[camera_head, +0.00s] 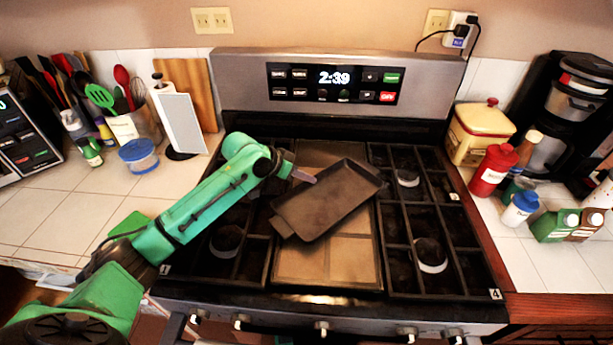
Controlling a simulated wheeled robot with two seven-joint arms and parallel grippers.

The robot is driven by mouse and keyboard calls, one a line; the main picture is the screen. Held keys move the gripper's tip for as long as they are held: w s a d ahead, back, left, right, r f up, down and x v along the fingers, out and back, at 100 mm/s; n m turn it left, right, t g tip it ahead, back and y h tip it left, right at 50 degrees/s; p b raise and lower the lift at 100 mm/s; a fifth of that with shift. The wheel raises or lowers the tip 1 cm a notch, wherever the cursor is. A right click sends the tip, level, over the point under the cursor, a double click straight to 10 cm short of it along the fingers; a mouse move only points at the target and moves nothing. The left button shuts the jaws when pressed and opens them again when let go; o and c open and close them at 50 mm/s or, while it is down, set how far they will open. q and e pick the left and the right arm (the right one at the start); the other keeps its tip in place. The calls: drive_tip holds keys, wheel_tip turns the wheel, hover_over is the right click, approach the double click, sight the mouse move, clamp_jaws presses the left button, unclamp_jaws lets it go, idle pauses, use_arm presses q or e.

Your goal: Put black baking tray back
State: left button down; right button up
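The black baking tray (328,200) is a dark rectangular pan over the middle of the stove top (330,262). It sits askew, with its right end toward the back and its left end toward the front. I cannot tell whether it rests flat or is partly raised. My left gripper (304,176) comes in from the left, and its fingertips are at the tray's back left edge. They are too small to tell whether they grip the edge or are only beside it. My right gripper is not in view.
Black grates with burners (429,254) flank the tray. Right of the stove stand a red bottle (493,171), a yellow canister (478,134) and a coffee maker (572,100). On the left counter are a paper towel holder (183,122) and a blue-lidded container (138,156).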

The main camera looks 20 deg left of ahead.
use_arm(q)
drive_tip(key=shift+f, duration=0.1)
drive_tip(key=c, duration=1.4)
unclamp_jaws()
drive_tip(key=shift+f, duration=0.1)
drive_tip(key=o, duration=0.3)
drive_tip(key=shift+s+a+r, duration=0.1)
drive_tip(key=shift+a+r, duration=0.1)
drive_tip(key=shift+r, duration=0.2)
drive_tip(key=b+v, duration=0.2)
drive_tip(key=v, duration=0.9)
drive_tip(key=shift+s+r, duration=0.2)
drive_tip(key=shift+r, duration=0.05)
